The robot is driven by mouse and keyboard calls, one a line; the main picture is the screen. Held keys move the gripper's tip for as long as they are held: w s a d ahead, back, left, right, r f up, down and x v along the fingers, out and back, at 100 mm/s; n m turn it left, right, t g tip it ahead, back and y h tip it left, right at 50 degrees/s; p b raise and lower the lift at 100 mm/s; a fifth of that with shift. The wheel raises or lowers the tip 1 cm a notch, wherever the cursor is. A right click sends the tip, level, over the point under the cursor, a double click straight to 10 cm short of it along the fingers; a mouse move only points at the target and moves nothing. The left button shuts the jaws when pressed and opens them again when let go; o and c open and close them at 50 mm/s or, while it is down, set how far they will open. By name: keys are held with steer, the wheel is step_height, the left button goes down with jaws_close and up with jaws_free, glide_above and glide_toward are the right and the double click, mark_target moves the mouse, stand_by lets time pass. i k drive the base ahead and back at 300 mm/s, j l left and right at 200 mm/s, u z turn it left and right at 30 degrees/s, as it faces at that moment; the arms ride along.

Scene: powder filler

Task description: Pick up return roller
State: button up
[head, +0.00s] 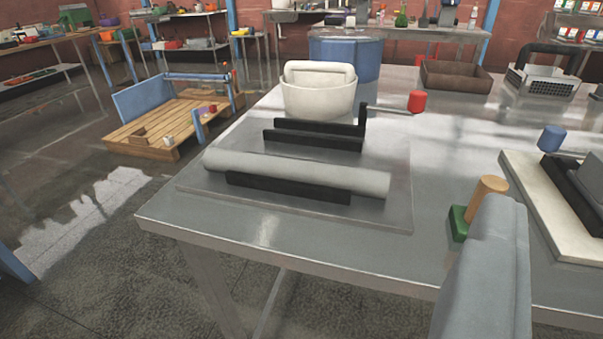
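A long light-grey roller (295,174), likely the return roller, lies at a slight slant by a low black bar (288,188) on a flat grey plate (385,215). Both its ends stick out past the bar. A grey rounded part of my gripper (490,275) shows at the lower right, well to the right of the roller and apart from it. Only this one part is in view, so I cannot see whether the gripper is open or shut. The roller lies free, with nothing gripping it.
Behind the roller are another black bar (313,138), a crank with a red knob (416,102) and a white tub (318,97). A green block with a wooden peg (490,188) stands right. A white board (540,205) bears a blue-knobbed device. The table's front is clear.

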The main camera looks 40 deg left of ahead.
mark_target(364, 183)
steer(key=j+u, duration=0.2)
steer(key=u, duration=0.2)
steer(key=j+u, duration=0.5)
steer(key=u, duration=0.25)
